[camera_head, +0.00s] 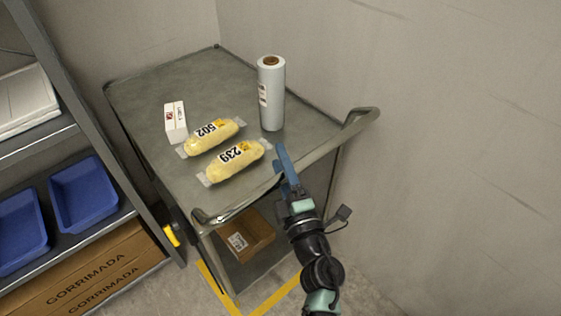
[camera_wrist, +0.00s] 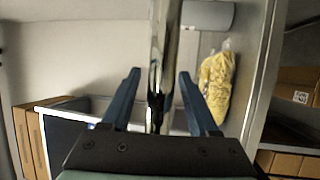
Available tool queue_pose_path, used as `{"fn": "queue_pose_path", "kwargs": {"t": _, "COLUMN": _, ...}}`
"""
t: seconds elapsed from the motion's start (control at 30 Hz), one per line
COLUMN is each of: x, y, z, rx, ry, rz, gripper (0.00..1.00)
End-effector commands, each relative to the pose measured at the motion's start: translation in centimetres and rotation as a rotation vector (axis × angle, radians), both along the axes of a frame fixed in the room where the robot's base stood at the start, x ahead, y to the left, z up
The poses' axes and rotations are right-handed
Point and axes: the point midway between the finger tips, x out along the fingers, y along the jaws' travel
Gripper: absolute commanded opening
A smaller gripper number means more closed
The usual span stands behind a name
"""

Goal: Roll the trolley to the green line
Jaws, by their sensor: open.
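The grey metal trolley (camera_head: 160,81) stands in the corner against the walls. Its push handle (camera_head: 330,140) runs along its near side. My gripper (camera_head: 284,165) is at the middle of this handle with its blue fingers open. In the wrist view, the shiny handle bar (camera_wrist: 166,60) passes between the two open fingers (camera_wrist: 158,95), with a gap on each side. Two yellow packs, marked 502 (camera_head: 212,136) and 239 (camera_head: 235,160), lie on the trolley top. A white carton (camera_head: 175,122) and an upright film roll (camera_head: 271,95) stand there too. No green line shows.
A shelf rack with blue trays (camera_head: 83,193) and brown cartons (camera_head: 105,275) stands close on the left. A cardboard box (camera_head: 247,236) sits on the trolley's lower deck. Yellow tape (camera_head: 275,295) marks the floor around the trolley. The wall (camera_head: 450,120) is close on the right.

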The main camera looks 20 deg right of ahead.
Motion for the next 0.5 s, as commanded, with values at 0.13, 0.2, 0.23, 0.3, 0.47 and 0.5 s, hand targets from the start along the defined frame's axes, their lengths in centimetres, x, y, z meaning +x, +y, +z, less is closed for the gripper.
{"fn": "queue_pose_path", "kwargs": {"t": 0.13, "x": 0.3, "y": 0.01, "z": 0.06, "rx": 0.0, "ry": 0.0, "rz": 0.001, "gripper": 0.61}}
{"fn": "queue_pose_path", "kwargs": {"t": 0.2, "x": 0.3, "y": 0.01, "z": 0.06, "rx": 0.0, "ry": 0.0, "rz": 0.0, "gripper": 0.61}}
{"fn": "queue_pose_path", "kwargs": {"t": 0.23, "x": 0.29, "y": 0.02, "z": 0.05, "rx": 0.0, "ry": 0.0, "rz": 0.0, "gripper": 0.61}}
{"fn": "queue_pose_path", "kwargs": {"t": 0.3, "x": 0.28, "y": 0.02, "z": 0.05, "rx": 0.0, "ry": 0.0, "rz": 0.0, "gripper": 0.61}}
{"fn": "queue_pose_path", "kwargs": {"t": 0.47, "x": 0.26, "y": 0.02, "z": 0.06, "rx": 0.0, "ry": 0.0, "rz": 0.0, "gripper": 0.34}}
{"fn": "queue_pose_path", "kwargs": {"t": 0.5, "x": 0.26, "y": 0.01, "z": 0.06, "rx": 0.0, "ry": 0.0, "rz": 0.0, "gripper": 0.27}}
